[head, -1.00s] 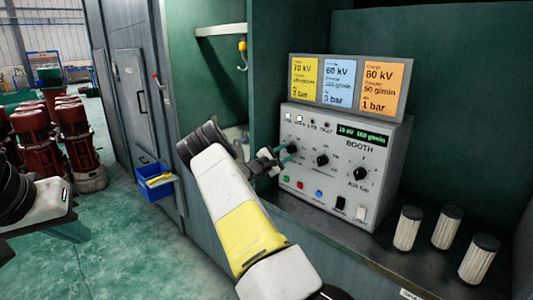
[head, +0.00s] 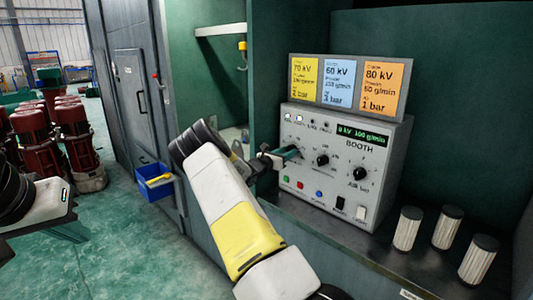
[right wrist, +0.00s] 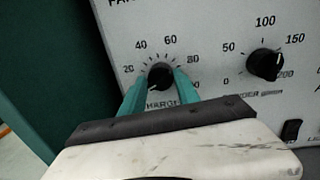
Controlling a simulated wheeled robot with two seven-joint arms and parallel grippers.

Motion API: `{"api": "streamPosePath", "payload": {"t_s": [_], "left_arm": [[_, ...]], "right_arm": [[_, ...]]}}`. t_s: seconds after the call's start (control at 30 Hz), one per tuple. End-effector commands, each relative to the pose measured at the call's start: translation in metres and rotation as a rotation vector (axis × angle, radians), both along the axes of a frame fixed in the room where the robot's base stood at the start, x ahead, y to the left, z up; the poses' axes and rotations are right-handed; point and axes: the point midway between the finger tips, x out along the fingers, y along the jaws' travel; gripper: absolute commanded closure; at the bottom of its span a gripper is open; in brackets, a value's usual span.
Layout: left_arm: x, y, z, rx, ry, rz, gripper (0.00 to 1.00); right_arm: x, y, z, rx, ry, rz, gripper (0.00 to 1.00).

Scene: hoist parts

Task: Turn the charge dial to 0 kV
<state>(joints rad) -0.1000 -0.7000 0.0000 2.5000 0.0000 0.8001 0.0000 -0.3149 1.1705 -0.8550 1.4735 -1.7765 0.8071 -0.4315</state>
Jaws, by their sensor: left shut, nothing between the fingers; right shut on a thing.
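The charge dial (right wrist: 160,74) is a small black knob on the white panel of the booth control box (head: 335,190). In the right wrist view, the teal fingers of my right gripper (right wrist: 160,83) are shut on its two sides. Its white mark seems to point to the lower left, below the 20; the lower scale is partly hidden. In the head view, my right gripper (head: 292,153) covers most of this dial. The green display (head: 362,134) seems to read 0 kV, though the first digit is blurry. My left gripper (head: 72,231) is shut and empty over the floor.
A second knob (right wrist: 265,65) sits right of the charge dial, and an air knob (head: 361,174) further right. Buttons and switches line the panel's bottom. Three coloured cards (head: 338,83) stand above. Several white filters (head: 445,228) stand on the ledge. A blue bin (head: 155,182) hangs at left.

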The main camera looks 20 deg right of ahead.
Motion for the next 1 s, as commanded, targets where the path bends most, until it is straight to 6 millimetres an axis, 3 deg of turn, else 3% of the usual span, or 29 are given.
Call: {"api": "streamPosePath", "payload": {"t_s": [0.33,0.8,0.83,0.9,1.0], "left_arm": [[0.0000,0.0000,0.0000,0.000,0.000,0.000,1.00],[0.0000,0.0000,0.0000,0.000,0.000,0.000,1.00],[0.0000,0.0000,0.0000,0.000,0.000,0.000,1.00],[0.0000,0.0000,0.0000,0.000,0.000,0.000,1.00],[0.0000,0.0000,0.0000,0.000,0.000,0.000,1.00]], "right_arm": [[-0.0022,0.0001,-0.0049,-0.034,0.107,-0.003,1.00],[-0.0022,-0.0007,-0.0040,-0.041,0.117,-0.004,1.00],[-0.0023,-0.0007,-0.0039,-0.041,0.117,-0.004,0.58],[-0.0021,-0.0007,-0.0033,-0.042,0.117,-0.003,0.45],[-0.0015,-0.0006,-0.0022,-0.043,0.114,-0.003,0.43]]}}
